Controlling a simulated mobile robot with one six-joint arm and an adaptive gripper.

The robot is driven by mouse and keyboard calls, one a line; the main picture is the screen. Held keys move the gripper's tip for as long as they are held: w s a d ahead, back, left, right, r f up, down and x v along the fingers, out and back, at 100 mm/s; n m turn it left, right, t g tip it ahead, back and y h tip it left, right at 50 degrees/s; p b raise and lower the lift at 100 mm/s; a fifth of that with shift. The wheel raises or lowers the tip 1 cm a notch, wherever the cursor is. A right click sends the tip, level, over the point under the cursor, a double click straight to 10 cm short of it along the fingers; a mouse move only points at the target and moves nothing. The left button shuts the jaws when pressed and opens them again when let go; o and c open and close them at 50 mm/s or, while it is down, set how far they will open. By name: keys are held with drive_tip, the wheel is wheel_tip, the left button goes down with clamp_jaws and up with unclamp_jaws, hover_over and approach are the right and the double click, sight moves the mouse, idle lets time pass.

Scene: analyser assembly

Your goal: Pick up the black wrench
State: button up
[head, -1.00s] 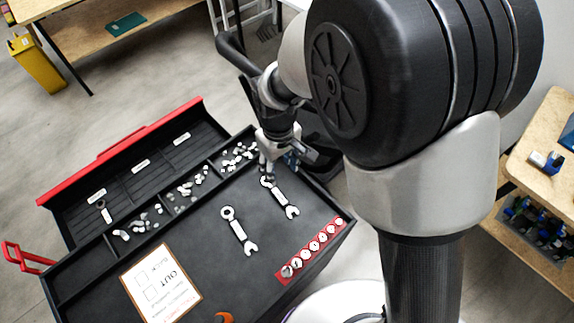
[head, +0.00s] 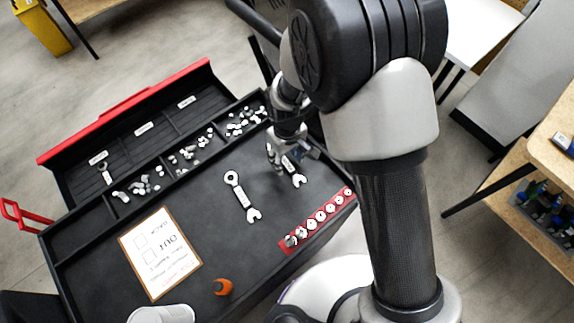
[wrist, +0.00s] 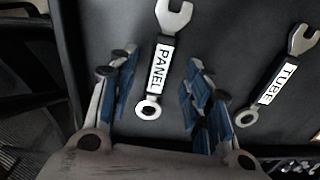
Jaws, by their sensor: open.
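Two wrenches with silver ends, dark handles and white labels lie on the black tray top. The one labelled PANEL (wrist: 159,65) lies between my gripper's fingers in the wrist view, its ring end towards the palm. In the head view this wrench (head: 296,175) is partly hidden by my gripper (head: 279,158). The one labelled TUBE (wrist: 279,77) lies to the right in the wrist view, and to the left in the head view (head: 241,195). My gripper (wrist: 158,68) is open, blue pads on either side of the PANEL wrench; I cannot tell its height above it.
A red rail of sockets (head: 318,219) lies at the tray's right edge. A printed card (head: 160,253), an orange object (head: 223,287) and a white container (head: 161,314) are nearer. Bins of small parts (head: 187,155) line the back, and a smaller wrench (head: 105,173) sits in a compartment.

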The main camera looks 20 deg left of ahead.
wheel_tip(320, 180, down, 2)
drive_tip(key=shift+f, duration=0.1)
drive_tip(key=shift+c, duration=0.5)
clamp_jaws()
